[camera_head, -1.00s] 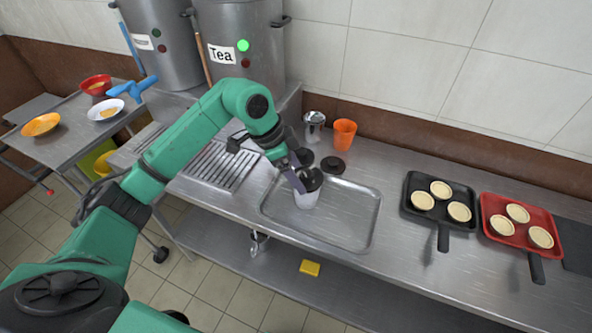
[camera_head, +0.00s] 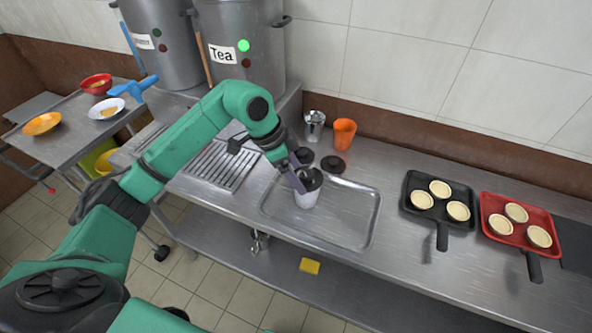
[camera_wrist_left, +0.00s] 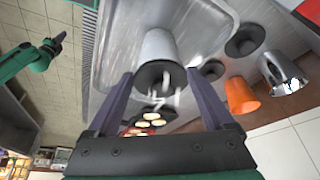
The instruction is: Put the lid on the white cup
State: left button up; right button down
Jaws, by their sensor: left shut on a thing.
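The white cup (camera_head: 306,200) stands upright in the shallow sink recess of the steel counter. A black lid (camera_head: 312,181) is at its mouth. My left gripper (camera_head: 300,178) is over the cup, its fingers on either side of the lid. In the left wrist view the lid (camera_wrist_left: 158,77) covers the mouth of the white cup (camera_wrist_left: 158,47), between the two fingers. I cannot tell whether it is fully seated. My right gripper (camera_wrist_left: 60,38) shows small at the left of the wrist view; its jaws are too small to read.
Two other black lids (camera_head: 333,165) (camera_head: 304,155) lie behind the recess, near an orange cup (camera_head: 344,133) and a metal cup (camera_head: 314,124). A black pan (camera_head: 412,182) and a red pan (camera_head: 491,206) hold tart shells at right. The recess is clear right of the cup.

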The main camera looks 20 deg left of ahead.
pick_arm(q)
jog(key=o, duration=1.5)
jog(key=shift+c, duration=0.2)
jog(key=shift+r, duration=0.1)
notch_tip(320, 180, up, 7)
jog(key=p, duration=0.6)
jog(key=shift+p, duration=0.35)
grip_shut()
jog(key=shift+f, duration=0.2)
